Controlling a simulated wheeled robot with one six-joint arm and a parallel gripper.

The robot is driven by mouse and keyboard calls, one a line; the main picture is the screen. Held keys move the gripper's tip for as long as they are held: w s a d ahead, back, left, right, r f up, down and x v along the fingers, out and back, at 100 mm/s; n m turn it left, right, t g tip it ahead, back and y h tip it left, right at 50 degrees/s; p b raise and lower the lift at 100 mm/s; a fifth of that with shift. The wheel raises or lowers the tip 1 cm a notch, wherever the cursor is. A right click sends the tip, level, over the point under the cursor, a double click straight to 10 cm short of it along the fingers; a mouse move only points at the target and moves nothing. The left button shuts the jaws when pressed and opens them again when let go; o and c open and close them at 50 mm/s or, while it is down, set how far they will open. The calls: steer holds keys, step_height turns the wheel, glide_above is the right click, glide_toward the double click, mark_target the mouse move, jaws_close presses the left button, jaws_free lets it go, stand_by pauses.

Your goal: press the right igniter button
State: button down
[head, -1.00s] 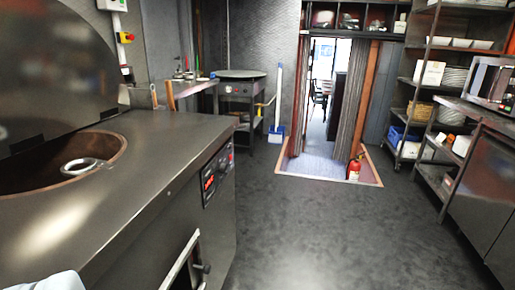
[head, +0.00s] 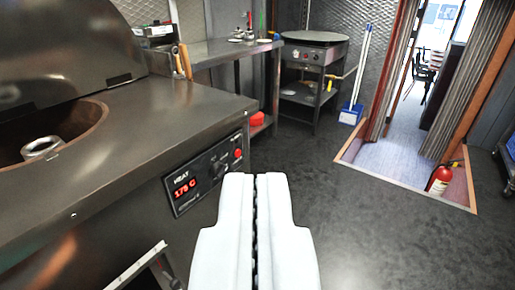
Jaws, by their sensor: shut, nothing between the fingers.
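A black control panel (head: 207,171) is set in the front face of the steel tandoor counter (head: 150,140). It carries a red display (head: 185,189) reading about 175 C under the word HEAT, a dark knob (head: 217,169) and a small red round button (head: 238,153) at its right end. No igniter label is readable, and I see only one clear red button. My white gripper (head: 256,178) is shut and empty, pointing ahead from the bottom of the picture. In the picture its tips are just below and right of the red button; the gap in depth is unclear.
The open tandoor mouth (head: 60,140) with its raised lid (head: 70,50) is at left. A handle bar (head: 136,267) sticks out at the counter's lower front. A round griddle stand (head: 313,65) is at the back. A fire extinguisher (head: 440,179) stands at right. The floor right of the counter is clear.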

mark_target(238, 153)
stand_by(0.3)
steer(key=w+d+f+n, duration=0.1)
steer(key=w+f, duration=0.3)
steer(key=w, duration=0.6)
steer(key=w+d+f+n+g, duration=0.1)
steer(key=w+f, duration=0.2)
steer(key=w, duration=0.6)
steer(key=w+d+f+n, duration=0.15)
steer(key=w+f, duration=0.25)
steer(key=w, duration=0.6)
steer(key=w+f+n+g+y, duration=0.1)
steer(key=w+f+n, duration=0.1)
steer(key=w+f, duration=0.7)
steer(key=w+f+n+g+y, duration=0.1)
steer(key=w+f+n, duration=0.1)
steer(key=w+f, duration=0.7)
step_height(238, 153, down, 8)
steer(key=shift+w+d+r+y, duration=0.25)
steer(key=shift+w+d+y, duration=0.1)
steer(key=shift+d+y, duration=0.05)
steer(key=w+a, duration=0.5)
steer(key=a, duration=0.2)
steer(key=shift+w+a, duration=0.2)
